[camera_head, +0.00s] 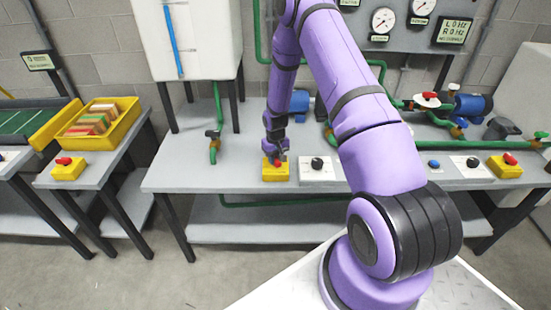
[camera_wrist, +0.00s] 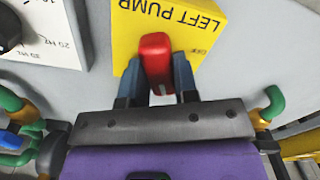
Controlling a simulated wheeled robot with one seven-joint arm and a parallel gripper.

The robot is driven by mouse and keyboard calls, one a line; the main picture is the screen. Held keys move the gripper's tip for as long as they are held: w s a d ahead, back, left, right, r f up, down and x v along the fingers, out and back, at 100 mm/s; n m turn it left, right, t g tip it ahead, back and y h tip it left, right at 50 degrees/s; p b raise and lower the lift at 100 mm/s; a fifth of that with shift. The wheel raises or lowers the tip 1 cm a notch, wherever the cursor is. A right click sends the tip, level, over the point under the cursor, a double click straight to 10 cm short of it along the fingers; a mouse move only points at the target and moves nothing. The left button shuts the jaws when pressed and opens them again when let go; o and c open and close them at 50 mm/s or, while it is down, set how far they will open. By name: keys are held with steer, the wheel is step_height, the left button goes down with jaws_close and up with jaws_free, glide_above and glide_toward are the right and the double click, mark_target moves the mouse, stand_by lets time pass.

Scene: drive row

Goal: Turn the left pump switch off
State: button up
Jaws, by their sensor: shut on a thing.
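The left pump switch is a red handle (camera_wrist: 156,50) on a yellow plate (camera_wrist: 126,42) marked LEFT PUMP in the wrist view. In the head view its yellow box (camera_head: 275,175) sits at the front of the middle bench, and the red handle is partly hidden by my gripper. My gripper (camera_wrist: 158,88) has its two blue-grey fingers on either side of the handle and is shut on it. In the head view my gripper (camera_head: 277,157) points down over the box.
A white plate with a black dial (camera_head: 317,163) stands right beside the box. Further right are a blue button (camera_head: 433,163) and another yellow box (camera_head: 505,167) with a red switch. Green pipes, valves and a blue pump (camera_head: 473,106) stand behind. A yellow bin (camera_head: 128,128) is at left.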

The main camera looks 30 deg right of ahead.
mark_target(276, 158)
steer(key=n, duration=1.2)
steer(key=shift+n, duration=0.4)
stand_by(0.3)
steer(key=o, duration=0.9)
steer(key=shift+r, duration=0.1)
step_height(276, 158, up, 11)
steer(key=shift+f, duration=0.2)
